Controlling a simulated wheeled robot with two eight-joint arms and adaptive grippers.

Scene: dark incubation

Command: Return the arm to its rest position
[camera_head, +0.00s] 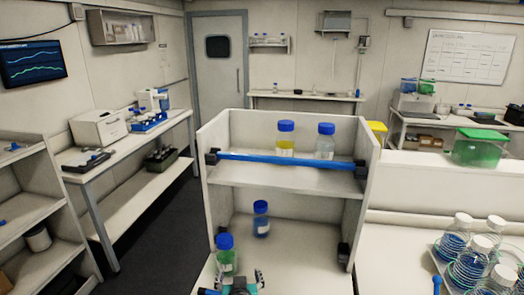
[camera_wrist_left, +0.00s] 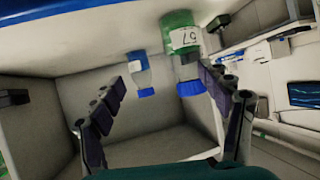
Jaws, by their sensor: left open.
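My left gripper (camera_head: 240,281) is at the bottom of the head view, in front of the shelf unit's lower level. In the left wrist view its two fingers (camera_wrist_left: 162,80) are spread apart with nothing clamped between them. A green-liquid bottle with a blue cap (camera_head: 226,258) stands on the lower level, just beyond the gripper. It shows upside down in the wrist view (camera_wrist_left: 180,42), close to the right-hand finger; I cannot tell whether they touch. A bottle with blue liquid (camera_head: 261,222) stands farther back. My right gripper is not visible.
The white shelf unit (camera_head: 215,215) has side walls and a blue bar (camera_head: 285,159) across its upper level. A yellow bottle (camera_head: 285,141) and a clear bottle (camera_head: 325,144) stand up there. A rack of flasks (camera_head: 470,262) is on the right counter. Open floor (camera_head: 155,225) lies left.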

